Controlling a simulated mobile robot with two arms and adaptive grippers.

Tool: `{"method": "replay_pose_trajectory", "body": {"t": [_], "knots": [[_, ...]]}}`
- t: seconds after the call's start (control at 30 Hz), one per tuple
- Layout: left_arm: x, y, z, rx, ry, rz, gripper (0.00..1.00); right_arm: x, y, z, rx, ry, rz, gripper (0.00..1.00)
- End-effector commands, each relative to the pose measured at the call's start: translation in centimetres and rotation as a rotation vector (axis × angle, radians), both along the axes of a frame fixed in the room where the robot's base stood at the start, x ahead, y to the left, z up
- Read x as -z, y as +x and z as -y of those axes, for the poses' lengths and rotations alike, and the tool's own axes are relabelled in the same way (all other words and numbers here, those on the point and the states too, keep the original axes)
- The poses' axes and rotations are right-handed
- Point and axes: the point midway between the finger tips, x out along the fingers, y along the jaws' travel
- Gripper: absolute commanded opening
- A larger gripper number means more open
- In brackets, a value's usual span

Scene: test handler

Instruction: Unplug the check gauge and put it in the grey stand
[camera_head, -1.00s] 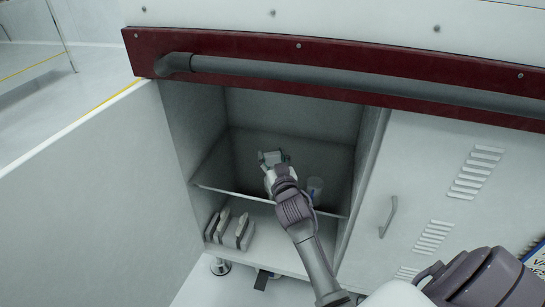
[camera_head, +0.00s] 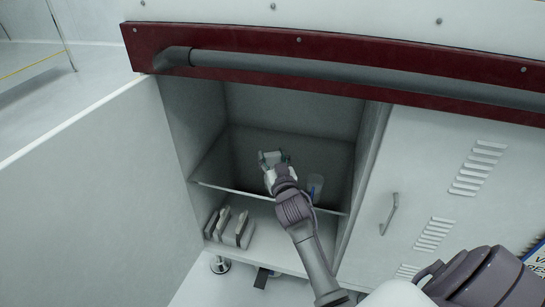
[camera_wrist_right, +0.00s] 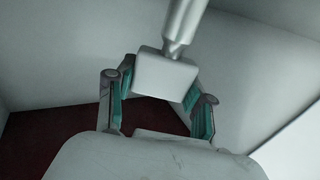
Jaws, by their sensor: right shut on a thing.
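My right gripper (camera_head: 271,158) reaches into the open cabinet, above the upper shelf. In the right wrist view the gripper (camera_wrist_right: 160,84) is shut on a pale grey block with a metal rod, which looks like the check gauge (camera_wrist_right: 166,76). The rod runs up out of the picture, and its far end is hidden. In the head view the held piece is too small to make out. I cannot tell which thing is the grey stand; upright grey pieces (camera_head: 232,228) stand on the cabinet's lower level at left. My left gripper is not in view.
The shelf's front edge (camera_head: 225,190) crosses the opening. An open door (camera_head: 100,190) is at left, a closed door with a handle (camera_head: 389,214) at right. A grey rail (camera_head: 320,76) runs above.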

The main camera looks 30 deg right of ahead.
Motion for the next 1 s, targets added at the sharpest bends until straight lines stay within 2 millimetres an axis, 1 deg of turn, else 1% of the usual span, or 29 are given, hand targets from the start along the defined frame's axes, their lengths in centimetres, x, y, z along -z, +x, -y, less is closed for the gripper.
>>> {"method": "replay_pose_trajectory", "body": {"t": [0.1,0.13,0.27,0.3,0.57,0.67,0.77,0.87,1.0], "knots": [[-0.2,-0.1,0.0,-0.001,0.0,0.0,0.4,0.1,0.0,0.0,0.0,0.0,0.001,0.08],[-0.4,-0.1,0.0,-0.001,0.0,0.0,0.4,0.1,0.0,0.0,0.0,0.0,0.001,0.57],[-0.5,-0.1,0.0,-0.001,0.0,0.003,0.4,0.1,0.0,0.0,0.0,0.0,0.001,0.79],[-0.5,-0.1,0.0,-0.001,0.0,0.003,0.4,0.1,0.0,0.0,0.0,0.0,0.001,0.82],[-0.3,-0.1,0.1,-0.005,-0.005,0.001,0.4,0.2,0.0,0.0,0.0,0.0,-0.001,0.82],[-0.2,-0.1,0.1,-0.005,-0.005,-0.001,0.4,0.2,-0.4,-0.2,0.0,0.001,-0.002,0.82],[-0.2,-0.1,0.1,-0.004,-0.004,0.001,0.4,0.3,-1.6,-0.6,-0.001,0.001,-0.002,0.82],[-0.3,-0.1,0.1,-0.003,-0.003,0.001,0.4,0.3,-3.4,-1.2,0.0,0.003,-0.002,0.82],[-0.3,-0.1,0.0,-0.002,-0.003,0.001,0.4,0.3,-6.4,-2.3,0.0,0.002,-0.002,0.82]]}}
